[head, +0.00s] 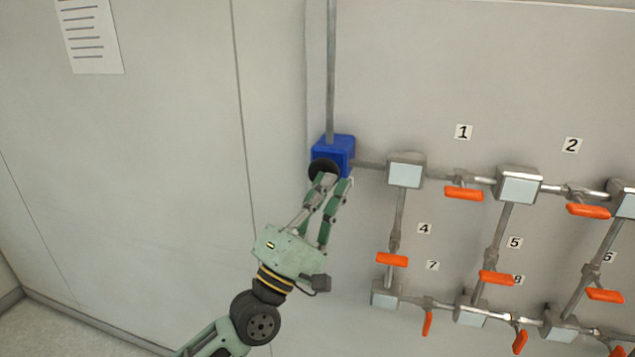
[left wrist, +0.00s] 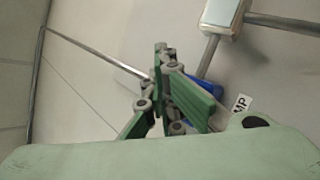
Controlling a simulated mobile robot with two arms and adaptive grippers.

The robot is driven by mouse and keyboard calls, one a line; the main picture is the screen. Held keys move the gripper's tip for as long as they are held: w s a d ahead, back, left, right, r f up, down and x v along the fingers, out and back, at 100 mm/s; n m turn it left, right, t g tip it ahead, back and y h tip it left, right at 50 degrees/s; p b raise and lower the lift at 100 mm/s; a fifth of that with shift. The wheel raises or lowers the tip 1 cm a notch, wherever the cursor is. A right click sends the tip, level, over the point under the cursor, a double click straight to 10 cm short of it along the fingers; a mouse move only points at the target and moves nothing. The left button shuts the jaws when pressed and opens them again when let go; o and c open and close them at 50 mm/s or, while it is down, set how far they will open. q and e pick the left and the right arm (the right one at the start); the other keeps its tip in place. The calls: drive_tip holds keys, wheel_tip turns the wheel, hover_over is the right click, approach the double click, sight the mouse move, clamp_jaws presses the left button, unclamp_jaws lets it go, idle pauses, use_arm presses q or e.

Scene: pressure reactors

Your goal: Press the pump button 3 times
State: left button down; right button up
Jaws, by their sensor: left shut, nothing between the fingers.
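The pump is a blue box (head: 337,147) on the wall panel, with a round black button (head: 323,167) on its front. My left gripper (head: 335,180) is shut and empty, with its fingertips at the lower edge of the button. They overlap the button in the head view, and I cannot tell whether they touch or press it. In the left wrist view the green fingers (left wrist: 168,75) hide most of the blue pump (left wrist: 206,84), and the button is not visible there. My right gripper is not in view.
Right of the pump runs a pipe grid with grey boxes (head: 406,170) and several orange valve handles (head: 463,193), marked with number labels. A vertical pipe (head: 331,70) rises above the pump. A printed sheet (head: 90,35) hangs at upper left. The wall left of the pump is clear.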

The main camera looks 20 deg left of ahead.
use_arm(q)
drive_tip(key=shift+a, duration=0.1)
drive_tip(key=shift+s+f+p, duration=0.1)
drive_tip(key=shift+s+p, duration=0.5)
drive_tip(key=shift+s, duration=1.4)
drive_tip(key=shift+s+a+p, duration=0.1)
drive_tip(key=shift+s+p, duration=0.35)
drive_tip(key=shift+s, duration=2.1)
